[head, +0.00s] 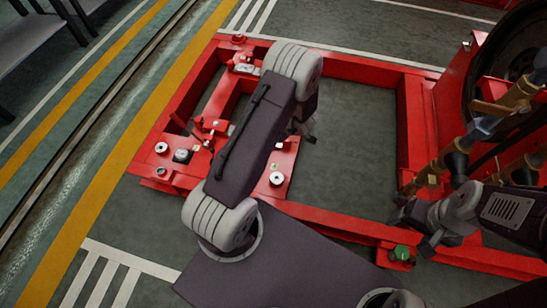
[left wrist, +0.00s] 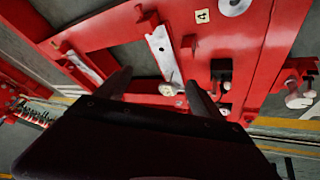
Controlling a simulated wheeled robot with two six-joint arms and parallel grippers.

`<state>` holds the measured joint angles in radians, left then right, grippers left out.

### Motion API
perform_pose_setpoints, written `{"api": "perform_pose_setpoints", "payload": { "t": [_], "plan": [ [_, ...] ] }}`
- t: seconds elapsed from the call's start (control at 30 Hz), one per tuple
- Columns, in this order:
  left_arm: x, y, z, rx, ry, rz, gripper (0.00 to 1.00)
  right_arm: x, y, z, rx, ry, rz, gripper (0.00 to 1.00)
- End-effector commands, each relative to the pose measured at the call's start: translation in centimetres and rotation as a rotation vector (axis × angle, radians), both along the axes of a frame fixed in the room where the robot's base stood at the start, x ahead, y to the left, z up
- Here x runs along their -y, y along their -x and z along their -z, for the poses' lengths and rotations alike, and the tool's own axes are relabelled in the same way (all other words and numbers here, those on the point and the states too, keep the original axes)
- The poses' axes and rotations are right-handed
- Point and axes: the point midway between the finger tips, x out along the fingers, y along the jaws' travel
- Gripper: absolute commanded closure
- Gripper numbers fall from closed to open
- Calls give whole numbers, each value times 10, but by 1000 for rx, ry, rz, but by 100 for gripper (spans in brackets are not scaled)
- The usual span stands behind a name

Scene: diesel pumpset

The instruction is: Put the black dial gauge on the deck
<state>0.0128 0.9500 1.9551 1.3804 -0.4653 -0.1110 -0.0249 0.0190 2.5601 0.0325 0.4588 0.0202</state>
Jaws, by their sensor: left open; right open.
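A small dark, squarish item with a pale round face (head: 182,155) sits on the left part of the red deck (head: 205,172); it may be the black dial gauge, but it is too small to be sure. My left gripper is largely hidden behind its own arm in the head view. In the left wrist view its two dark fingers (left wrist: 158,80) are apart, above the red frame, with nothing held between them. A cream knob (left wrist: 167,89) and a silver bar (left wrist: 160,48) show between and beyond them. My right gripper (head: 414,226) is open and empty beside the right frame rail.
White round fittings (head: 277,178) stand on the red deck. A green-topped knob (head: 402,251) sits on the front rail near my right gripper. A large dark wheel (head: 510,50) and brass-coloured pipes (head: 455,160) crowd the right. The frame's middle opening (head: 350,150) shows bare floor.

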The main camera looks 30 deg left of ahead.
Motion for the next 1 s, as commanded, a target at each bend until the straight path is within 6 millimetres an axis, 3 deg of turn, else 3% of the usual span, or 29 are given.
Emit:
{"api": "perform_pose_setpoints", "payload": {
  "t": [0.03,0.1,0.17,0.23,0.3,0.4,0.5,0.83,0.93,1.0],
  "plan": [
    [30,-13,-33,26,66,171,23,0,0,0,0,0,0,24],
    [77,-7,-73,12,151,449,23,0,0,0,0,0,0,24],
    [110,21,-101,-42,198,678,23,0,0,0,0,0,0,24],
    [132,68,-125,-142,218,907,23,0,0,0,0,0,0,24],
    [137,114,-139,-253,208,1077,23,0,0,0,0,0,0,24],
    [130,162,-148,-384,176,1219,23,0,0,0,0,0,0,24],
    [123,184,-152,-453,154,1277,23,0,0,0,0,0,0,24],
    [121,187,-158,-466,149,1286,23,0,0,-5,0,0,0,24],
    [121,187,-179,-464,149,1287,23,0,0,-27,0,0,0,24],
    [121,187,-205,-464,149,1286,23,0,0,-53,0,0,0,24]
  ]
}}
